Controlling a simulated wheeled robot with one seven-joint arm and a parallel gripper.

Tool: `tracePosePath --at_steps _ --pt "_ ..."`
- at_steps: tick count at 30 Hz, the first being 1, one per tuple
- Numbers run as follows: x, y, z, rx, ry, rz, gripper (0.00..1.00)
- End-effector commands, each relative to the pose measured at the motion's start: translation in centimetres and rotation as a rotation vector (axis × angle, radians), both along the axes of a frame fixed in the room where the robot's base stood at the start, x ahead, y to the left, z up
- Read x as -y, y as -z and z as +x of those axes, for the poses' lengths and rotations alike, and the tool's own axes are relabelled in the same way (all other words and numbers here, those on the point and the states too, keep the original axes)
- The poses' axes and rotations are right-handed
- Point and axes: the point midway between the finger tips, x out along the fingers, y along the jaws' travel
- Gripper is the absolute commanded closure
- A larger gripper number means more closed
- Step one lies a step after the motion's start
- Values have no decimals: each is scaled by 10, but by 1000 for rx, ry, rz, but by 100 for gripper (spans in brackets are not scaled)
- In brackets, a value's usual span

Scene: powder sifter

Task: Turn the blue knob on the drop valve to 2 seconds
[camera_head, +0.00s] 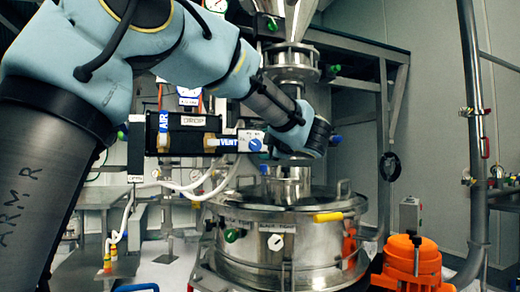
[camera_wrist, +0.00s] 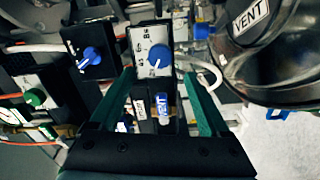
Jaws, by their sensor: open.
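The drop valve (camera_head: 185,134) is a dark box with a DROP label, left of my wrist in the head view. A white dial plate with a blue knob (camera_head: 254,144) is at its right end. In the wrist view this blue knob (camera_wrist: 159,56) stands on the pale dial plate (camera_wrist: 153,36), ahead of my gripper. Its marks are small, and I cannot surely read the setting. My gripper (camera_wrist: 157,74) is open, with its two green fingers apart and nothing held. The knob lies roughly in line with the gap, just beyond the tips. Contact is not visible. The head view does not show the fingers clearly.
A second blue knob (camera_wrist: 90,56) sits on a dark box to the left in the wrist view. A steel vessel with a VENT label (camera_wrist: 250,18) is close on the right. White hoses (camera_head: 180,187) hang below the valve. An orange motor (camera_head: 411,258) stands at lower right.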

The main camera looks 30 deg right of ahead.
Motion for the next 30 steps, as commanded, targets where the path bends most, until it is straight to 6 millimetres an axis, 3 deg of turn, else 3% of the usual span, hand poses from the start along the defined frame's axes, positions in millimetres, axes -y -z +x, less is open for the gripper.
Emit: tracePosePath --at_steps 6,12,26,30 --pt "-3 1 -30 0 1 -1 20" --pt "-5 0 -37 -1 0 -1 20" --pt "-5 0 -34 1 1 4 20" --pt "-16 1 -8 27 45 90 20"
